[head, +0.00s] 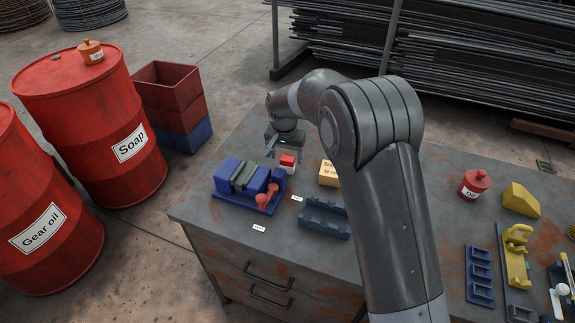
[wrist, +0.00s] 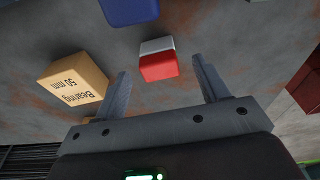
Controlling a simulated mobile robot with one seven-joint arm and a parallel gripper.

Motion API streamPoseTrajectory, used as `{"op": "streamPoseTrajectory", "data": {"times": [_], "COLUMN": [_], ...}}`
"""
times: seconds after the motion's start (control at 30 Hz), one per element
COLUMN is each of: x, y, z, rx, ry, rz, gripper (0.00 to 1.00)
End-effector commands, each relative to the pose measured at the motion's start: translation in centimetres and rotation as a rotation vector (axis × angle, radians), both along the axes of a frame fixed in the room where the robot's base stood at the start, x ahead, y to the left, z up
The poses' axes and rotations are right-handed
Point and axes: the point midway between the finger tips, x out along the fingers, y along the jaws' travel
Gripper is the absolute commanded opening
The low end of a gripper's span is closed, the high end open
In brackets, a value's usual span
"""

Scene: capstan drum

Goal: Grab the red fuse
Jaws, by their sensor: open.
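The red fuse (head: 287,161) is a small block with a red top and a white lower part. It stands on the grey workbench (head: 200,204), just behind the blue vise-like fixture. In the wrist view the fuse (wrist: 158,60) shows beyond and between my two fingertips, not touched by them. My gripper (wrist: 160,75) is open and empty. In the head view my gripper (head: 273,148) hangs over the bench just behind and left of the fuse.
A tan bearing box (wrist: 73,82) lies beside my left finger in the wrist view. The blue fixture (head: 240,180) with red handles and a dark blue rack (head: 325,218) stand in front. Red drums (head: 85,120) stand left of the bench. Yellow parts (head: 521,200) lie right.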

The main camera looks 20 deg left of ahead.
Motion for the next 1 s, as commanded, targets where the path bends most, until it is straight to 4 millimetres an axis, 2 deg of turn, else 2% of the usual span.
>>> {"op": "streamPoseTrajectory", "data": {"times": [0.3, 0.57, 1.0], "x": [1.0, 1.1, 1.1], "y": [-0.1, 0.0, 0.0], "z": [-4.3, -4.6, -4.5], "rx": [-0.001, 0.000, 0.000], "ry": [0.002, 0.000, 0.001], "rz": [0.000, 0.000, 0.000], "gripper": [0.67, 0.66, 0.30]}}
